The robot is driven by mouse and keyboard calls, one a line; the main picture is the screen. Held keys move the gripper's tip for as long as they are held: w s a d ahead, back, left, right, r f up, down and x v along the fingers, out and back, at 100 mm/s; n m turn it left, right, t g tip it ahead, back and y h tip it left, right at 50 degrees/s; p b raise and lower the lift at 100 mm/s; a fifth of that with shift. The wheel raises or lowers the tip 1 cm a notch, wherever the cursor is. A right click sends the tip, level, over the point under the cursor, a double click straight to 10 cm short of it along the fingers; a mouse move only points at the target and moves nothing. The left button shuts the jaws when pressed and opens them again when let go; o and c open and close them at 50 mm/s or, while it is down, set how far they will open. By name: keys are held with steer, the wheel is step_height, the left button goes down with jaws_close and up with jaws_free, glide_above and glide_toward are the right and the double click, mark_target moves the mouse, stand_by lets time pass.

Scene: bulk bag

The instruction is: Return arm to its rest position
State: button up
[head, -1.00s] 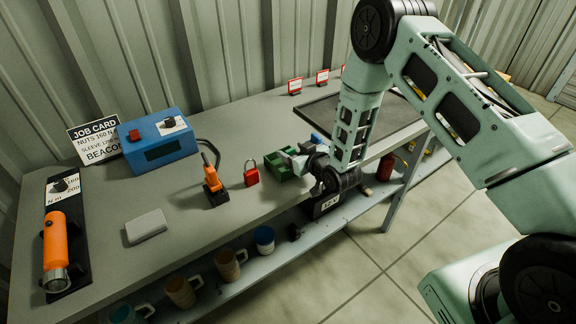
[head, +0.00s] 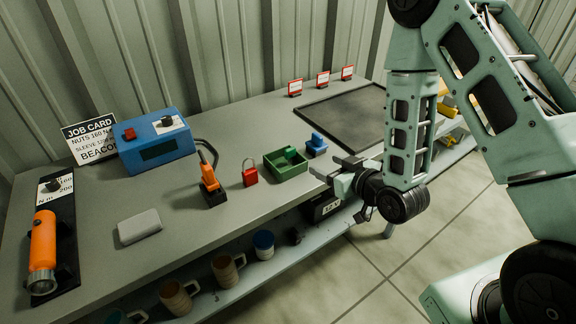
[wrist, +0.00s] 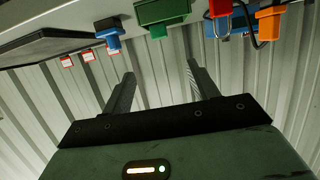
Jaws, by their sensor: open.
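My gripper (head: 332,170) is at the front edge of the workbench in the head view, right of the green tray and in front of the small blue block. It is open and empty. In the wrist view my gripper (wrist: 158,88) shows two dark fingers spread apart with nothing between them. My arm comes down from the upper right and covers part of the bench's right end.
The workbench (head: 245,225) carries a green tray (head: 287,172), a blue block (head: 316,146), a red padlock (head: 250,177), an orange-handled tool (head: 210,180), a blue box (head: 155,148) and a dark mat (head: 345,115). Several mugs stand on the lower shelf. Open floor (head: 350,280) lies in front.

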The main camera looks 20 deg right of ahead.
steer(key=s+a+r+n+g, duration=0.1)
steer(key=s+a+r+g, duration=0.25)
steer(key=a, duration=0.25)
steer(key=s+a+r+n+g, duration=0.1)
steer(key=s+a+r+g, duration=0.1)
steer(key=s+a+g, duration=0.25)
steer(key=s+r+n+g+h, duration=0.1)
steer(key=s+r+g+h, duration=0.1)
steer(key=s, duration=0.7)
steer(key=s+a+r+n+g+h, duration=0.1)
steer(key=s+r+g+h, duration=0.1)
steer(key=s+r, duration=0.4)
steer(key=s+g, duration=0.1)
steer(key=s, duration=0.2)
steer(key=shift+s+g, duration=0.25)
steer(key=shift+g, duration=0.15)
